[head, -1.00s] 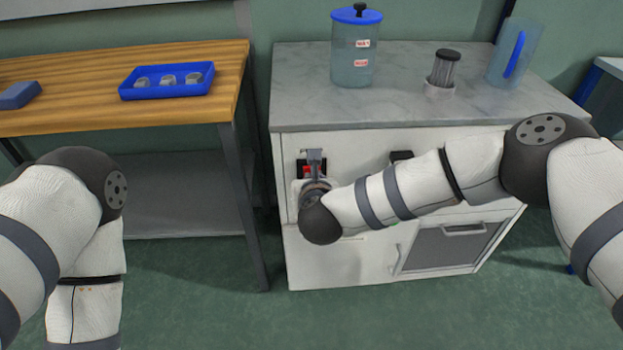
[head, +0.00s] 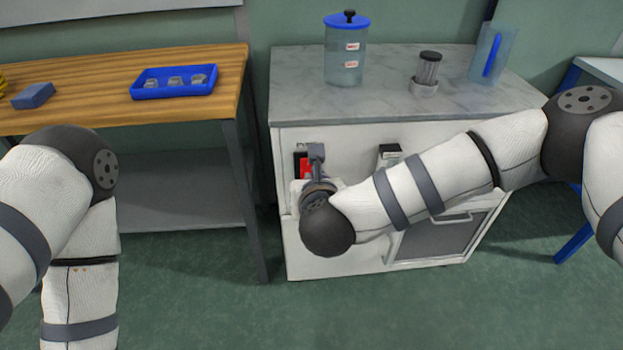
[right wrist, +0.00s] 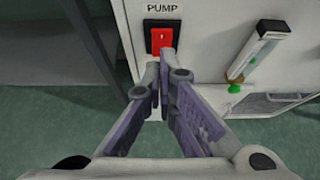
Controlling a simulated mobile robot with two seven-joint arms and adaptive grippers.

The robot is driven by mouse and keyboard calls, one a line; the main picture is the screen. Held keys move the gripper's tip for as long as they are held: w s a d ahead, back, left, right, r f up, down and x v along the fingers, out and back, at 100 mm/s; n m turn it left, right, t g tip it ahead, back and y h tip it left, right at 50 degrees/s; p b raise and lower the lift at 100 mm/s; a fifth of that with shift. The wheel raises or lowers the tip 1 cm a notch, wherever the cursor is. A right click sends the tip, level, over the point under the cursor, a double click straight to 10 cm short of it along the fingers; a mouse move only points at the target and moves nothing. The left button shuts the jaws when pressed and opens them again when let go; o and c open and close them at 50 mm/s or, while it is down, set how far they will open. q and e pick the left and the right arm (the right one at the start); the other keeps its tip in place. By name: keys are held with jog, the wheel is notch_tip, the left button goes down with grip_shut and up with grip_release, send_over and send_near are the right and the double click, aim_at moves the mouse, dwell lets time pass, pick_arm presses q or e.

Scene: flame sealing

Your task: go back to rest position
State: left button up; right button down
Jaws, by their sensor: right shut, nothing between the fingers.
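My right gripper (head: 316,152) is in front of the white cabinet (head: 350,137), close to a red switch (head: 303,166). In the right wrist view my right gripper (right wrist: 163,57) is shut and empty, its fingertips just below the red switch (right wrist: 161,38) marked PUMP. I cannot tell whether the tips touch the panel. My left arm hangs down at the left of the head view, and its gripper is out of the picture.
A wooden table (head: 100,75) at left holds a blue tray (head: 174,94) and a blue block (head: 34,95). Green floor is clear in front.

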jog(key=shift+s, duration=0.1)
jog(key=s+d+f+n+g+y, duration=0.1)
jog(key=s+d+f+n+g, duration=0.25)
jog(key=s+f+n, duration=0.7)
jog(key=s+d+f+n+g+y, duration=0.1)
jog(key=s+d+f+n+g, duration=0.25)
jog(key=s+f+n, duration=0.65)
jog(key=s+d+n+g+h, duration=0.1)
jog(key=s+d+n, duration=0.3)
jog(key=s, duration=0.4)
jog(key=s+d+r+n+g+h, duration=0.1)
jog(key=s+d+n+g, duration=0.3)
jog(key=s, duration=0.4)
jog(key=s+d+n+g, duration=0.2)
jog(key=s+d+n, duration=0.4)
jog(key=s, duration=0.2)
jog(key=shift+d+r+g+h, duration=0.25)
jog(key=shift+g+h, duration=0.05)
jog(key=shift+h, duration=0.1)
